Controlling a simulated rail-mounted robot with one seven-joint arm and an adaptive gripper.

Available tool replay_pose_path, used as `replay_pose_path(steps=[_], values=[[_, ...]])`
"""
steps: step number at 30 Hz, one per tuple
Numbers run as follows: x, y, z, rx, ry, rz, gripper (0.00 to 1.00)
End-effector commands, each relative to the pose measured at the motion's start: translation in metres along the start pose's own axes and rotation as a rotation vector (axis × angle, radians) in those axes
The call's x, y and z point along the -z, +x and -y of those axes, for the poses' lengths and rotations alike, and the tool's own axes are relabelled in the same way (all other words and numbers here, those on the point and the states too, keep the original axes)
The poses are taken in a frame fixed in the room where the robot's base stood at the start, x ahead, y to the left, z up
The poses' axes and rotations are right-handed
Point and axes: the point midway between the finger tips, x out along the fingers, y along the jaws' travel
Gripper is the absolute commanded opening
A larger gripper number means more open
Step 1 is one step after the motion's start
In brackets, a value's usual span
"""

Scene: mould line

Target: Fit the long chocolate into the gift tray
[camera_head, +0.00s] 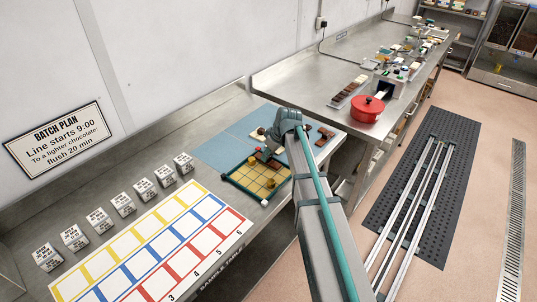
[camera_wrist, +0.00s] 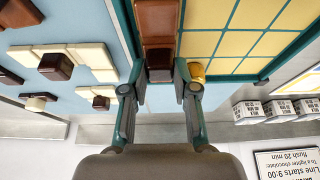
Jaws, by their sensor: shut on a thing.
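The gift tray (camera_head: 237,184) has a dark green rim and yellow cells in a grid. It lies on the near bench, and its cells (camera_wrist: 265,45) fill the upper right of the wrist view. My gripper (camera_head: 268,154) is over the tray's far side. In the wrist view my gripper (camera_wrist: 160,76) is shut on the near end of a long brown chocolate (camera_wrist: 157,22). The chocolate runs lengthwise along the tray's outer column, between green edges. I cannot tell whether it rests on the tray floor or is still above it.
A gold chocolate (camera_wrist: 197,72) stands in a cell close beside my right finger. White and brown pieces (camera_wrist: 56,66) lie on the blue mat (camera_head: 218,150) beside the tray. Several labelled white blocks (camera_head: 123,204) line the bench by a coloured chart (camera_head: 150,245). A red pot (camera_head: 367,108) stands on the farther bench.

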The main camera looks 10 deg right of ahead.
Motion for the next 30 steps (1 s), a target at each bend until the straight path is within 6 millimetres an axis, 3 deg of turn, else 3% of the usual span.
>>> replay_pose_path(steps=[2,3,7,20,30], values=[[-0.001,0.003,0.000,0.000,0.000,0.000,0.00],[-0.001,0.002,0.000,0.000,0.000,0.000,0.35],[-0.001,0.002,0.000,0.000,0.000,0.000,0.53],[0.000,-0.004,0.000,-0.001,0.000,-0.001,0.53],[0.000,-0.052,-0.001,-0.003,0.001,-0.003,0.53]])
